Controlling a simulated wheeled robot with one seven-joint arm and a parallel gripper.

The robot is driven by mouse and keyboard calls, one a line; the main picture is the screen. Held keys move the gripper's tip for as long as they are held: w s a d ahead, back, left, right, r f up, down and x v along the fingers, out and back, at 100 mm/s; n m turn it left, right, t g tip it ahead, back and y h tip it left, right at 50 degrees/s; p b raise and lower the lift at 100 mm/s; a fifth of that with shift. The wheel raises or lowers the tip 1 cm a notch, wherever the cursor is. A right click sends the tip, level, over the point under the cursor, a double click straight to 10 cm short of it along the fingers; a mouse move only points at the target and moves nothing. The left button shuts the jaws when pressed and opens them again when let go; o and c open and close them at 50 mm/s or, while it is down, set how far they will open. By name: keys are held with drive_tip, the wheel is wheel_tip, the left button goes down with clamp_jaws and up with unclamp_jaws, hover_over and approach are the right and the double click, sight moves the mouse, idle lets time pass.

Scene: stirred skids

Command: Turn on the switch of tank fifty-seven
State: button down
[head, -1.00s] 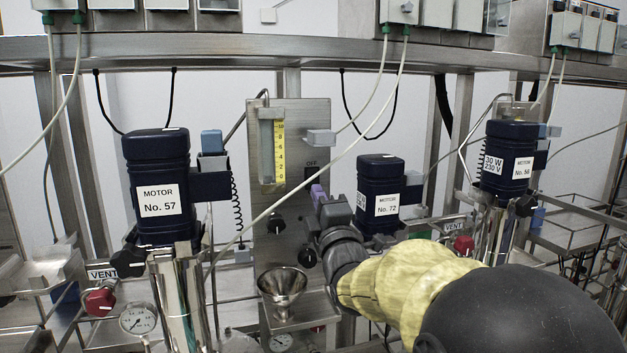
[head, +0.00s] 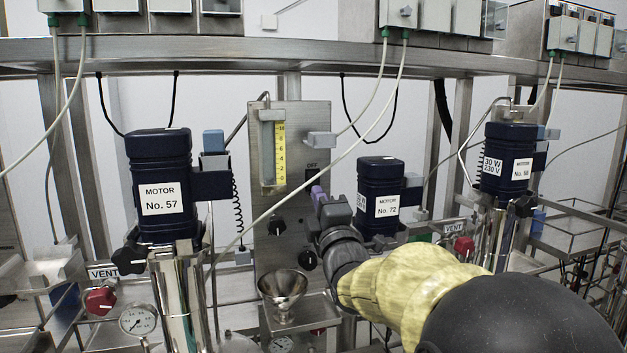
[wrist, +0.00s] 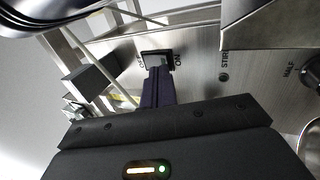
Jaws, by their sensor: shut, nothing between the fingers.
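The motor labelled No. 57 (head: 160,180) is a dark blue unit at the left in the head view. To its right stands a steel panel (head: 262,215) with a yellow-scaled gauge. A black switch (head: 312,176) sits on this panel below the word OFF. In the wrist view the switch (wrist: 157,58) lies between the words OFF and ON. My gripper (head: 317,191) is shut and empty, with its purple fingers pointing at the panel.
Motor No. 72 (head: 381,195) stands close to the right of my gripper. A white cable (head: 300,175) slants across in front of the panel. A steel funnel (head: 283,287) is below. A STIRRER-type label and a dark knob (wrist: 312,72) show on the panel in the wrist view.

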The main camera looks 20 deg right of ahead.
drive_tip(key=shift+w+a+r, duration=0.2)
drive_tip(key=shift+r, duration=0.25)
drive_tip(key=shift+w+a+r, duration=0.15)
drive_tip(key=shift+r, duration=0.25)
drive_tip(key=shift+w+a, duration=0.25)
drive_tip(key=shift+w, duration=0.15)
drive_tip(key=shift+d+f, duration=0.1)
drive_tip(key=shift+b, duration=0.3)
